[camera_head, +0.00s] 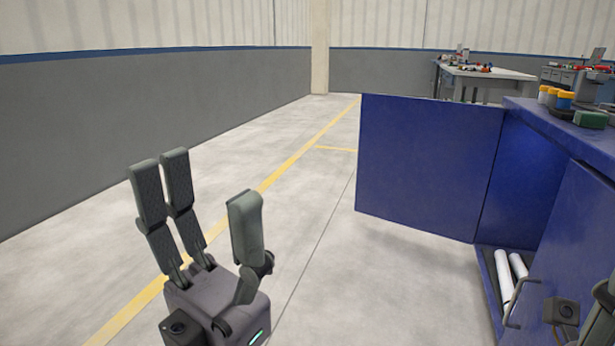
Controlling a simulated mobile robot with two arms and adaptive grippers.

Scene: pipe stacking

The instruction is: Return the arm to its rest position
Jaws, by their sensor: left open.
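My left gripper (207,190) is open and empty, its fingers pointing up over bare floor in the lower left. Nothing touches it, and it is well apart from the blue cabinet. Part of my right gripper (562,311) shows at the lower right edge, in front of the cabinet; its fingers are mostly cut off by the frame.
A blue cabinet (526,170) stands open on the right, its door (428,165) swung out to the left. White pipes (503,282) lie low inside. Colored jars (563,100) stand on top. A workbench (487,80) is behind. The floor between my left gripper and the door is clear.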

